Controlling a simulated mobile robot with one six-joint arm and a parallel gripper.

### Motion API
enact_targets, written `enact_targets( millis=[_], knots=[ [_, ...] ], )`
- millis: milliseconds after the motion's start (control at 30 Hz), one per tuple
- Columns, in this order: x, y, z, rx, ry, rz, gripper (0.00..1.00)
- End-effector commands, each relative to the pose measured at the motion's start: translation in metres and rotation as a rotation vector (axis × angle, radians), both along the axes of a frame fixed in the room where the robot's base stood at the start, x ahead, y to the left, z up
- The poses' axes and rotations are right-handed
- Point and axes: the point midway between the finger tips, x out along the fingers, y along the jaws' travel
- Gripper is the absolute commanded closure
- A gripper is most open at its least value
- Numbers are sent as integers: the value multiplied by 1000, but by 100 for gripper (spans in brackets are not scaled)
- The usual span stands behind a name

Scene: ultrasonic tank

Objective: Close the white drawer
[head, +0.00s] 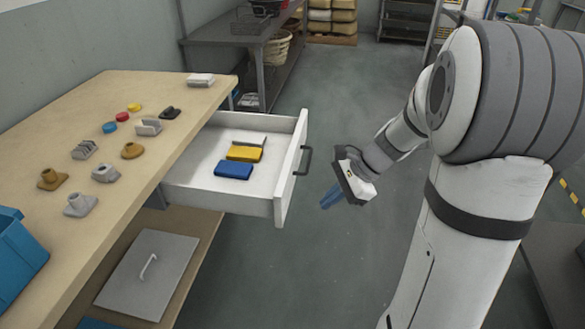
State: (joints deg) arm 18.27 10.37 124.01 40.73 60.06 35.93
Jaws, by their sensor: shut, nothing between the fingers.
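The white drawer (246,204) is pulled well out from under the wooden workbench (128,160), toward the right. Its front panel (292,170) carries a dark bar handle (304,161) on the outer face. Inside the drawer lie a yellow block (244,154), a blue block (234,170) and a thin grey piece behind them. My gripper (331,199) is shut and empty. Its blue fingers point left and down, a little to the right of the drawer front and below the handle in the picture. A gap of floor shows between the fingers and the drawer front.
Several small parts and coloured discs lie on the benchtop, with a blue bin (18,258) at its left edge. A lower shelf holds a grey panel with a handle (148,274). A dark metal table (240,32) stands behind. The floor right of the drawer is clear.

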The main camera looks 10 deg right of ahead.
Motion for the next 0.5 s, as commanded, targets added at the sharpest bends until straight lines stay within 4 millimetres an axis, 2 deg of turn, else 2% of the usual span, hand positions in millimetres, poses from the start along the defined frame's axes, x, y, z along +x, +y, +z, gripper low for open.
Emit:
enact_targets(
  millis=[33,100,233,367,500],
  knots=[
    [15,-11,-6,58,42,-105,100],
    [31,-23,-11,129,86,-223,100],
    [51,-37,-17,217,139,-364,100],
    [59,-41,-23,252,160,-416,100],
    [62,-29,-34,255,163,-417,100]
  ],
)
